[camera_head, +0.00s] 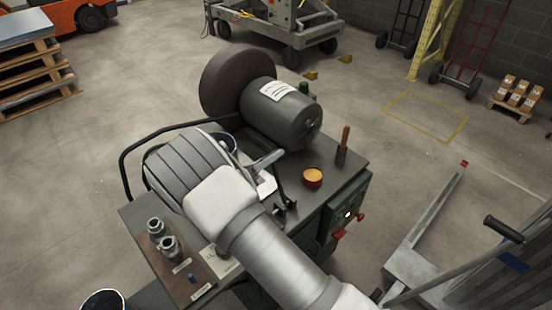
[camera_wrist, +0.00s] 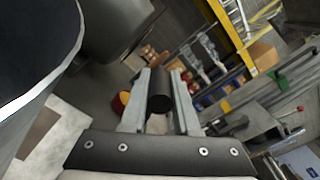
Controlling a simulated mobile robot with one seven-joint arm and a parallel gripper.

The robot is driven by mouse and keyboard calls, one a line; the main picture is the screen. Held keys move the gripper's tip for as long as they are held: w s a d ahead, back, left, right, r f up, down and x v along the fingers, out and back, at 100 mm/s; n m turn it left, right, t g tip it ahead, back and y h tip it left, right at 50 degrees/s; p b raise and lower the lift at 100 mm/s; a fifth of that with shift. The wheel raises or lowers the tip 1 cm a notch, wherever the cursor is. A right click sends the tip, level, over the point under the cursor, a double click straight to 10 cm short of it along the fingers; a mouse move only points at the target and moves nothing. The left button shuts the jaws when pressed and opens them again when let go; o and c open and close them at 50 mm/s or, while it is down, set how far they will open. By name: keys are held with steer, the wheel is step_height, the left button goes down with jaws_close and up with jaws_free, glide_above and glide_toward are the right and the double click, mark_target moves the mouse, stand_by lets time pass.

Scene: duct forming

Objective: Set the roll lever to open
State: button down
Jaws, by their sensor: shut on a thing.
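My gripper (camera_wrist: 160,82) is shut on a black cylindrical grip (camera_wrist: 160,97), which sits between its two pale fingers in the wrist view. This appears to be the grip of the roll lever. In the head view my gripper (camera_head: 268,159) reaches over the top of the dark green machine (camera_head: 330,190), beside the grey motor drum (camera_head: 285,115). A thin dark lever (camera_head: 281,188) rises from a small bracket there towards my fingers. My arm hides much of the machine's near side, and no open or closed marking is readable.
A small orange-filled pot (camera_head: 312,177) and a wooden-handled tool (camera_head: 344,142) stand on the machine top to the right. Metal fittings (camera_head: 165,240) stand on a brown panel at the left. A pallet jack (camera_head: 430,230) stands at the right.

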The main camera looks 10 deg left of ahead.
steer(key=shift+w+a+f, duration=0.1)
steer(key=shift+a+f, duration=0.05)
stand_by(0.3)
steer(key=c, duration=0.7)
jaws_free()
steer(key=shift+o, duration=0.2)
steer(key=b+v, duration=0.1)
steer(key=v, duration=1.6)
steer(key=shift+a, duration=0.15)
